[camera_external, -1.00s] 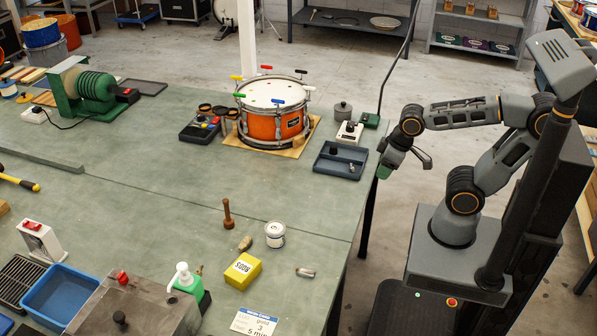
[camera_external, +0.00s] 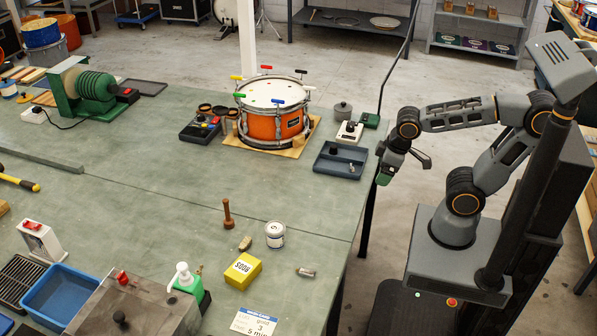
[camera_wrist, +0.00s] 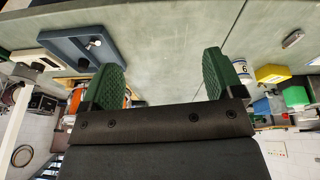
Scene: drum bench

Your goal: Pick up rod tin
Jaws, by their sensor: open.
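The rod tin (camera_external: 242,270) is a yellow box with dark lettering that seems to read "RODS". It stands on the green bench top near the front edge in the external view. It also shows as a yellow shape at the right of the wrist view (camera_wrist: 272,73). My gripper (camera_external: 385,176) hangs off the bench's right edge, well apart from the tin, to its upper right in the picture. In the wrist view my gripper (camera_wrist: 162,75) has its two green fingers wide apart with nothing between them.
A white tin (camera_external: 275,235), a wooden mallet (camera_external: 228,215), a green pump bottle (camera_external: 188,283) and a small metal piece (camera_external: 306,271) stand or lie around the rod tin. A blue tray (camera_external: 340,160) is near my gripper. The bench between tray and white tin is clear.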

